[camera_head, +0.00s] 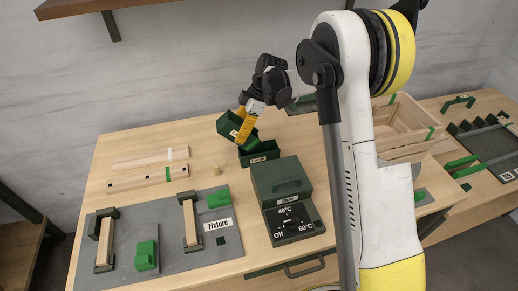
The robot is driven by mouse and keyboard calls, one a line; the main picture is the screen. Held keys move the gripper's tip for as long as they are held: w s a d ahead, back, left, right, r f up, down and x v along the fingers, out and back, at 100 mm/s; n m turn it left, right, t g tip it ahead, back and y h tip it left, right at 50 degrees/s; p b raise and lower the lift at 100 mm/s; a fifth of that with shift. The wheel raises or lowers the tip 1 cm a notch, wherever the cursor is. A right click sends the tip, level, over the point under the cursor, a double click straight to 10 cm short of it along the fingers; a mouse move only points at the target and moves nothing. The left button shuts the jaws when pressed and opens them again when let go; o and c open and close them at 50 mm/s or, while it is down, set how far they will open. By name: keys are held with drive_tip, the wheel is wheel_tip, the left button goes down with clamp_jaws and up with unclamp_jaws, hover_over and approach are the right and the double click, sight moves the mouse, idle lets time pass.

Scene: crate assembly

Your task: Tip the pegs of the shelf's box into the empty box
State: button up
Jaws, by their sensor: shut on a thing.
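My gripper (245,128) has yellow fingers and is shut on a dark green box (229,123). That box is tilted and held above the table. A second dark green box (260,153) with a white label stands on the table just below and to the right of it. I cannot see whether either box has pegs in it. The wall shelf (80,9) is at the upper left, and the part in view is bare underneath.
A green heater box (282,182) with a dial stands in front of the lower box. A grey fixture board (160,240) with green blocks lies at front left, with wooden slats (148,179) behind it. A wooden crate (402,125) stands right, beyond my arm.

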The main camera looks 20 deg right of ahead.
drive_tip(key=shift+d+r+y+b, duration=0.1)
drive_tip(key=shift+d+y+b, duration=0.15)
drive_tip(key=shift+y+b, duration=0.2)
drive_tip(key=shift+y, duration=0.25)
idle(1.7)
drive_tip(key=shift+d+b, duration=0.15)
drive_tip(key=shift+b, duration=0.2)
drive_tip(key=shift+y, duration=0.3)
drive_tip(key=shift+r, duration=0.1)
drive_tip(key=shift+d+b, duration=0.15)
drive_tip(key=shift+b, duration=0.25)
idle(1.1)
drive_tip(key=shift+d+y, duration=0.1)
drive_tip(key=shift+y, duration=0.3)
